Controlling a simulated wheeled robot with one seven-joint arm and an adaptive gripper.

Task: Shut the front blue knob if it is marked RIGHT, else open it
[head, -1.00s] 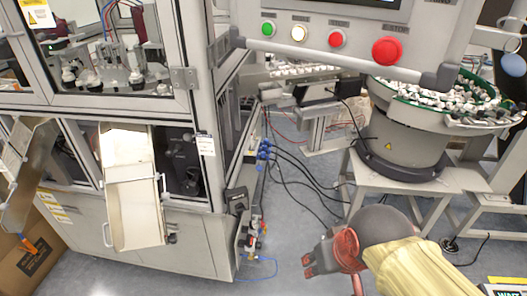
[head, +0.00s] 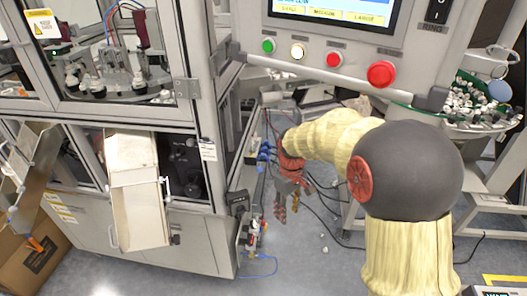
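Several small blue fittings or knobs (head: 265,151) sit at the side of the machine cabinet, where cables leave it. I cannot tell which is the front one, and no RIGHT marking can be read. My gripper (head: 288,206) is just right of and a little below them, apart from them in the picture. Its fingers point down, apart and empty, so it looks open. My arm comes in from the lower right and bends over to the gripper.
The grey machine cabinet (head: 205,90) stands at left, with a metal chute (head: 138,215) on its front. A control panel (head: 345,50) with coloured buttons hangs above my arm. A bowl feeder (head: 480,112) is at right. Black cables (head: 345,243) lie on the floor.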

